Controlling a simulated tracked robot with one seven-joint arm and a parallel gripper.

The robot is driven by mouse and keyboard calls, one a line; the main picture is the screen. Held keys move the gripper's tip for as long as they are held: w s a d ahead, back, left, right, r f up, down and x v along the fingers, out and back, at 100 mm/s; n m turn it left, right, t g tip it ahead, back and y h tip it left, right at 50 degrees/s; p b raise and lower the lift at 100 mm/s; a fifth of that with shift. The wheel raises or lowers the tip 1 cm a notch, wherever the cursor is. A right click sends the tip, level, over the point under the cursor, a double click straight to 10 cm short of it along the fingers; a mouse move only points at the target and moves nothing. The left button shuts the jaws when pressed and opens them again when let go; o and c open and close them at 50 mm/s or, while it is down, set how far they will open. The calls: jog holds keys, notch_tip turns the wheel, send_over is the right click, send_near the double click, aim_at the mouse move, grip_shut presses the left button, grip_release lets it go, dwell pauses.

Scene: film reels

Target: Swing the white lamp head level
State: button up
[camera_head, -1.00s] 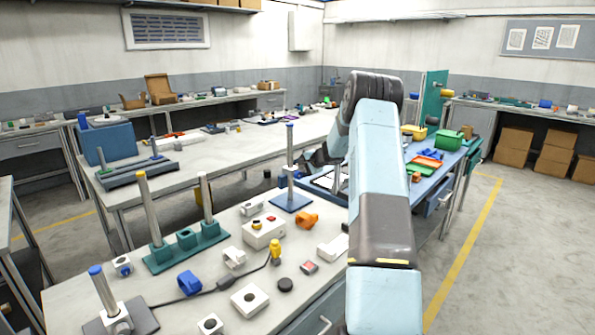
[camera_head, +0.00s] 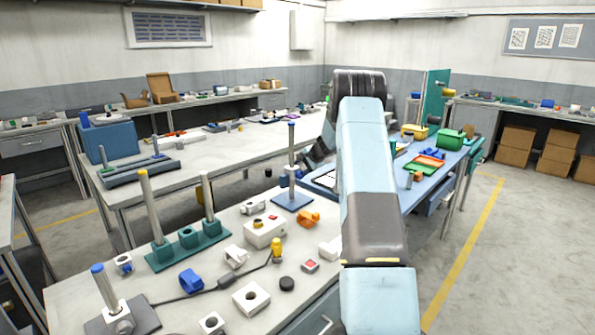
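I cannot pick out a white lamp head for certain. Several white parts lie on the near bench: a clamp-like piece (camera_head: 236,256), a block (camera_head: 330,248) partly behind my arm, and a square block with a hole (camera_head: 251,297). A post with a blue cap (camera_head: 291,155) stands upright on a blue plate (camera_head: 292,201). My arm reaches forward and hides much of the area behind it. A dark part of my gripper (camera_head: 319,149) shows just right of that post. Its fingertips are not clear, so I cannot tell whether it is open or holds anything.
On the near bench stand a green base (camera_head: 187,247) with posts, a white button box (camera_head: 264,233), a yellow piece (camera_head: 277,247) with a cable, and a silver post (camera_head: 104,286) at front left. A blue table (camera_head: 414,190) with trays is right of my arm. Floor is clear at right.

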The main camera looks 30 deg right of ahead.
jog(key=shift+d+r+g+h, duration=0.1)
jog(key=shift+d+g+h, duration=0.2)
jog(key=shift+g, duration=0.5)
jog(key=shift+d+g+h, duration=0.1)
jog(key=shift+g+h, duration=0.3)
jog(key=shift+g, duration=0.4)
jog(key=shift+s, duration=0.1)
jog(key=shift+g, duration=0.5)
jog(key=o, duration=0.8)
jog(key=shift+s, duration=0.1)
jog(key=shift+o, duration=0.8)
jog(key=shift+a, duration=0.1)
jog(key=v, duration=1.3)
jog(key=shift+r, duration=0.25)
jog(key=shift+s+a, duration=0.1)
